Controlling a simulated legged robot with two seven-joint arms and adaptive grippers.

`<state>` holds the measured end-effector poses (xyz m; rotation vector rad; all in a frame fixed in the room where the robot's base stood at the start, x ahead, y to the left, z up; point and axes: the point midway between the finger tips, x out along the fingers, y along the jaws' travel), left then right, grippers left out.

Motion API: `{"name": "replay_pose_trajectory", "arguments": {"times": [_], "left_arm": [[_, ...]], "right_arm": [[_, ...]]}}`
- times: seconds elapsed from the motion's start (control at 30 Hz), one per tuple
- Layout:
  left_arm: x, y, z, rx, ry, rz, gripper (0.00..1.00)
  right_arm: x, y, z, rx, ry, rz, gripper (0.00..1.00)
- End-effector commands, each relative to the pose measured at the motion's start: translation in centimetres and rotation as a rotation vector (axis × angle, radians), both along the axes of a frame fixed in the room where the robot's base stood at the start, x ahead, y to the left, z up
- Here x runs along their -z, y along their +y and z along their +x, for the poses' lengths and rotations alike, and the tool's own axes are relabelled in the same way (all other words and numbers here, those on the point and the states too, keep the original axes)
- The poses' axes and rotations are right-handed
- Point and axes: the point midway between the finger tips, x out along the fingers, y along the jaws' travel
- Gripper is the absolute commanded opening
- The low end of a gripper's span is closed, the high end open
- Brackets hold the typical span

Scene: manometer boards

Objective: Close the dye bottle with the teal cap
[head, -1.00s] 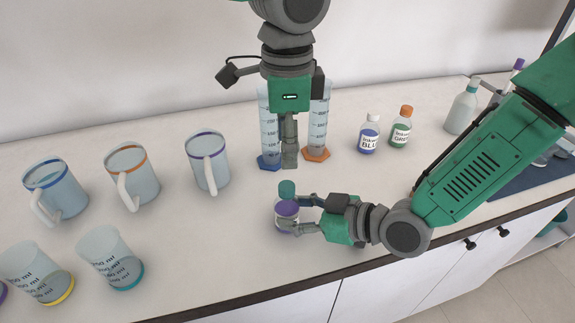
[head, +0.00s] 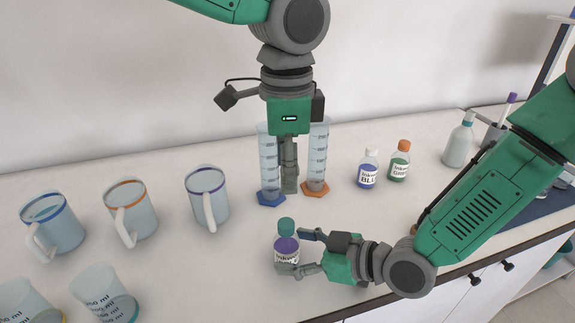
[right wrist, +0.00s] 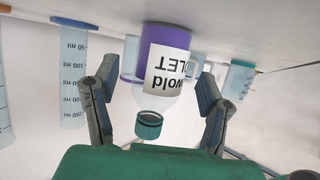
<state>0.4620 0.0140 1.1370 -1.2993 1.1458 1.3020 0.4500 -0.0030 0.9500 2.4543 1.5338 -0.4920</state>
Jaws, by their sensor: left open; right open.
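The dye bottle (head: 286,252), with violet dye and a white label, stands upright on the counter. The teal cap (head: 286,225) sits on top of its neck. My right gripper (head: 299,251) is open, with one finger on each side of the bottle. In the right wrist view the bottle (right wrist: 165,60) appears upside down between the spread fingers, with gaps beside it, and the cap (right wrist: 148,125) is at its mouth. My left gripper (head: 289,188) points down behind the bottle, in front of the cylinders, seen edge-on. It is open and holds nothing.
Measuring cylinders with a blue base (head: 271,198) and an orange base (head: 315,188) stand by my left gripper. A blue dye bottle (head: 367,175) and a green one (head: 398,165) stand right of them. Several mugs and beakers fill the left. Counter is clear left of the bottle.

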Motion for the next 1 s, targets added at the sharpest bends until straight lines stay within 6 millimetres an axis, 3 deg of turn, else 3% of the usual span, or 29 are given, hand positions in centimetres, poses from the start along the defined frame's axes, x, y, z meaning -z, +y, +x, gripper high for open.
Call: {"name": "replay_pose_trajectory", "arguments": {"times": [0.6, 1.0], "left_arm": [[0.0, 0.0, 0.0, 0.0, 0.0, 0.0, 0.5], [0.0, 0.2, 0.0, 0.0, 0.0, -0.001, 0.5]], "right_arm": [[-4.1, -9.1, -4.1, 0.003, -0.001, 0.001, 0.66], [-4.4, -9.7, -4.6, 0.0, 0.001, 0.0, 0.66]]}}
